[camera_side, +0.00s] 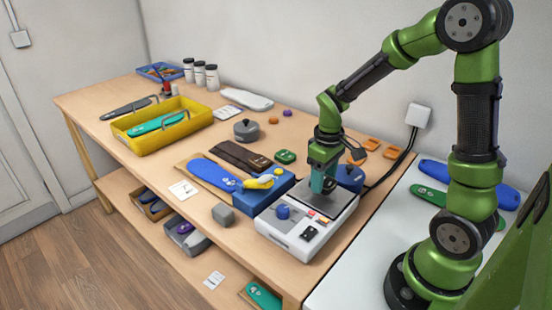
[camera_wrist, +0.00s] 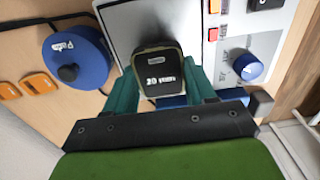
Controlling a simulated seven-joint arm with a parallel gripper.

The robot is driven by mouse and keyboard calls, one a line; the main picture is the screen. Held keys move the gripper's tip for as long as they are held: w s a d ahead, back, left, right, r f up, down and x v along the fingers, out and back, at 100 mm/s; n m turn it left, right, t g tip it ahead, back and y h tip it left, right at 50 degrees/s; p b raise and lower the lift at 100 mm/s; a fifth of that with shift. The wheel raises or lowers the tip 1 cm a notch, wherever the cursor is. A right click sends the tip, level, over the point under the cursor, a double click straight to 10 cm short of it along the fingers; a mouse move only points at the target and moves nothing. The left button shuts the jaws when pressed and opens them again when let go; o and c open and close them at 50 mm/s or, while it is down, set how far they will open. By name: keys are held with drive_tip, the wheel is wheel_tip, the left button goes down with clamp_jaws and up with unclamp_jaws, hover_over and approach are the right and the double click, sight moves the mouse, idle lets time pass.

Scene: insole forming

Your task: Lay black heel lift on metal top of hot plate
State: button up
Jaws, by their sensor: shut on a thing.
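The black heel lift (camera_wrist: 163,72), with white lettering, is between the two teal fingers of my gripper (camera_wrist: 160,84) in the wrist view. My gripper is shut on it by its sides. In the side view my gripper (camera_side: 321,186) points down over the hot plate (camera_side: 290,236), and the lift cannot be made out there. The hot plate has a white body and a grey metal top (camera_side: 338,206); the metal top also shows behind the lift in the wrist view (camera_wrist: 190,18). I cannot tell whether the lift touches the metal.
A blue knobbed weight (camera_side: 350,176) stands close behind the hot plate. A blue block (camera_side: 262,196) with a yellow-and-grey item on it stands to its left. The hot plate's blue knob (camera_wrist: 248,66) and buttons are near the fingers. Orange pieces (camera_side: 372,144) lie behind.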

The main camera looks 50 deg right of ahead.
drive_tip(key=shift+f, duration=1)
drive_tip(key=shift+f, duration=0.1)
drive_tip(key=o, duration=1)
wheel_tip(320, 180, up, 11)
drive_tip(key=s+a+r+m+t+y, duration=0.2)
drive_tip(key=s+a+r+m+t, duration=0.2)
drive_tip(key=s+a+r+t, duration=0.3)
drive_tip(key=s+a, duration=0.1)
drive_tip(key=a, duration=0.3)
drive_tip(key=shift+a+r, duration=0.15)
drive_tip(key=shift+r, duration=0.25)
